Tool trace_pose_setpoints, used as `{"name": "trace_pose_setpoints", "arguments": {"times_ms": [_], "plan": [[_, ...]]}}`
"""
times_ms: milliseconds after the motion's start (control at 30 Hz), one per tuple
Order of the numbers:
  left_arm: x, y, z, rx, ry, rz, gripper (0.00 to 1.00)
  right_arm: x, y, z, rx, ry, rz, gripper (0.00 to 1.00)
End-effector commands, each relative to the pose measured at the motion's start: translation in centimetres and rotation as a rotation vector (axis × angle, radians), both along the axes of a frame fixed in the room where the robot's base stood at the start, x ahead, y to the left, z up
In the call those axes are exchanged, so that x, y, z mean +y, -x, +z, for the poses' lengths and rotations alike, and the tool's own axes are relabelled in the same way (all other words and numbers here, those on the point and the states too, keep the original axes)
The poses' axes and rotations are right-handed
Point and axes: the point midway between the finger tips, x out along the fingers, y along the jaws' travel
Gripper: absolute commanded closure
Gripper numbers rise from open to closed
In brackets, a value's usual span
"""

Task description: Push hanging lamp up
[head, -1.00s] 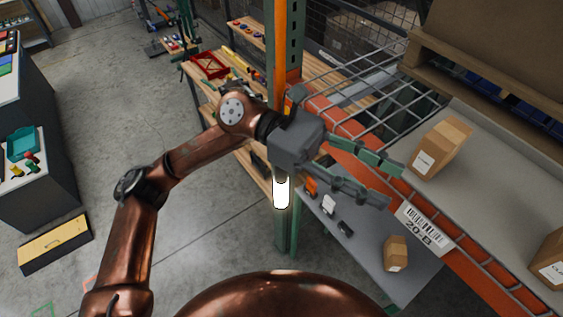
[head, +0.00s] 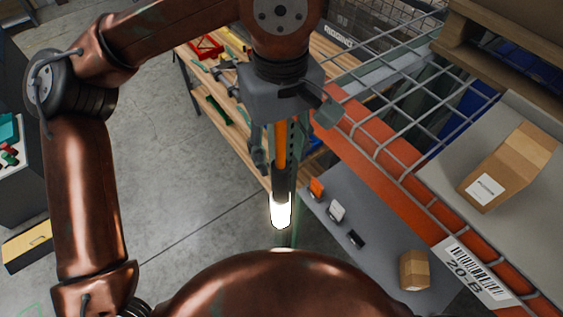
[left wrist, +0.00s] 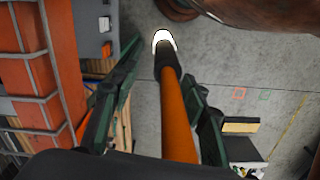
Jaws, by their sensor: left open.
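The hanging lamp has an orange shaft, a dark collar and a glowing white lower end (head: 281,211). It hangs upright in front of the rack post. In the left wrist view the orange shaft (left wrist: 176,115) runs from near my palm out to the white end (left wrist: 164,40). My left gripper (head: 279,160) points down over the lamp, open, with a finger on each side of the shaft. The left wrist view shows both green fingers (left wrist: 165,85) apart from the shaft. The lamp's upper end is hidden by my gripper. My right gripper is not in view.
An orange rack with wire mesh and a 20-B label (head: 470,272) stands at the right. A carton (head: 508,170) sits on its upper shelf. A small box (head: 414,270) and several small items lie on the grey lower shelf (head: 375,225). A wooden workbench (head: 225,100) is behind.

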Motion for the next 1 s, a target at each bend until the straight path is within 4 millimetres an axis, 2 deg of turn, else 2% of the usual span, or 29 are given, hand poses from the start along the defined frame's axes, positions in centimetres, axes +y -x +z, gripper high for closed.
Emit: {"name": "trace_pose_setpoints", "arguments": {"times_ms": [133, 400, 467, 567, 700, 800, 900, 1000], "plan": [[0.0, 0.4, -1.3, -0.006, -0.006, -0.005, 0.58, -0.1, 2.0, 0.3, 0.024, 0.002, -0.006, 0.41], [-0.1, -0.2, -5.6, 0.002, -0.004, -0.008, 0.58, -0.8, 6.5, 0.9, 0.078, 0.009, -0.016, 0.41], [-0.1, -0.3, -6.3, 0.001, -0.005, -0.006, 0.58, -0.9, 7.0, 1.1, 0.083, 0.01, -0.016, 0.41], [-0.1, -0.2, -7.1, 0.0, -0.003, -0.006, 0.58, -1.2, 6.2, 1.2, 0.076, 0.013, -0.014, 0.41], [0.0, -0.2, -7.5, 0.0, -0.002, -0.004, 0.58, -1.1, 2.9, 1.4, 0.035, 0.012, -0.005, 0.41], [0.0, -0.2, -7.5, 0.0, -0.002, -0.004, 0.58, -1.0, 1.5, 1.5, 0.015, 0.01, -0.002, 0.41], [0.0, -0.2, -7.5, 0.0, -0.002, -0.004, 0.59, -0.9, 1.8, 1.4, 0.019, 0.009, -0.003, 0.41], [0.0, -0.2, -7.5, 0.001, -0.002, -0.004, 0.66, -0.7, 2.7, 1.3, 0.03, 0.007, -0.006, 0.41]]}}
